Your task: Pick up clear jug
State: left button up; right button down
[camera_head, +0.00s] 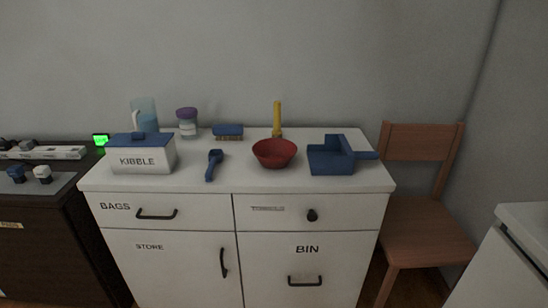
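The clear jug (147,112) stands upright at the back left of the white cabinet top. It is see-through with a bluish tint, and a pale handle shows on its left side. Its lower part is hidden behind the white KIBBLE box (142,159) with the blue lid. Neither of my grippers is in the head view.
On the white cabinet top (232,181) are a purple-lidded jar (187,122), a brush (228,131), a blue scoop (213,164), a red bowl (274,153), a yellow-handled thing (277,115) and a blue dustpan (331,158). A wooden chair (423,225) stands right.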

aim_at(143, 108)
jog(key=u, duration=1.7)
jog(key=i, duration=1.9)
jog(key=z, duration=2.7)
